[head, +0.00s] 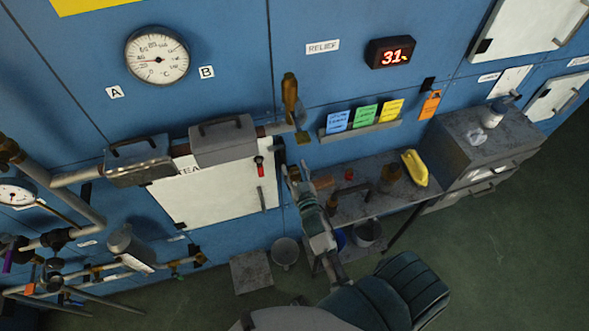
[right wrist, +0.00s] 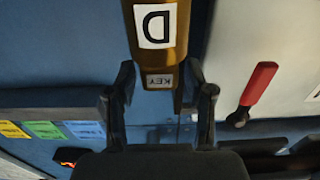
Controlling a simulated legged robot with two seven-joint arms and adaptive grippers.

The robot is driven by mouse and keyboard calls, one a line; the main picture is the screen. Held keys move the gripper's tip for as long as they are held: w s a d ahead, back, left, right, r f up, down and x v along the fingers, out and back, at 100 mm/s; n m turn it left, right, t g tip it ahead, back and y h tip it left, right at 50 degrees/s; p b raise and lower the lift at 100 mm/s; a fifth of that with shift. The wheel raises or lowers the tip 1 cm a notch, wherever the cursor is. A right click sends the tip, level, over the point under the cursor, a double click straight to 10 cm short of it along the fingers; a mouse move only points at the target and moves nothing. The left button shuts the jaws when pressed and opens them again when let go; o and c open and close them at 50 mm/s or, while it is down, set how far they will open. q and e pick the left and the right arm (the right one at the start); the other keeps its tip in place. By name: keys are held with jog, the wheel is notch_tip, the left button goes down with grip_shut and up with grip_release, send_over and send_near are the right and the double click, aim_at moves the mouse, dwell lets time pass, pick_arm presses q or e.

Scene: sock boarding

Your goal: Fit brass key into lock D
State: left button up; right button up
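In the right wrist view a brass cylinder with a white D label (right wrist: 157,28) comes in from the top. A small grey plate reading KEY (right wrist: 158,81) sits at its end. In the head view an upright brass body (head: 290,92) stands by the pipe on the blue wall; its label cannot be read there. My right gripper (head: 293,172) is below that body in the head view. In the right wrist view its fingers are spread on either side of the KEY plate, with no clear grip on anything. I cannot make out a separate brass key. My left gripper is not in view.
A red handle (right wrist: 258,88) hangs on the white panel (head: 215,200) near my right gripper. A card rack (head: 360,131) is on the wall. A bucket (head: 286,253) stands on the floor.

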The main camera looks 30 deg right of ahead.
jog(key=shift+s, duration=0.1)
jog(key=v, duration=1.2)
jog(key=shift+f, duration=0.1)
jog(key=s+a+f+n+g+y, duration=0.1)
jog(key=s+a+f+g+y, duration=0.15)
jog(key=f, duration=0.95)
jog(key=s+a+f+n+g+y, duration=0.1)
jog(key=s+a+f+g, duration=0.2)
jog(key=f, duration=0.9)
jog(key=s+a+f+n+g+y, duration=0.15)
jog(key=a+f, duration=0.25)
jog(key=f, duration=0.8)
jog(key=s+d+f+n+g, duration=0.1)
jog(key=s+d+f+g, duration=0.2)
jog(key=s+f, duration=0.6)
jog(key=s+d+f+g+b, duration=0.1)
jog(key=s+d+f+g, duration=0.2)
jog(key=s, duration=1.5)
notch_tip(320, 180, down, 8)
jog(key=g, duration=0.3)
jog(key=shift+s+d+r+n+h+b, duration=0.15)
jog(key=shift+s+d+n+h+b, duration=0.05)
jog(key=shift+s+n+h+b, duration=0.15)
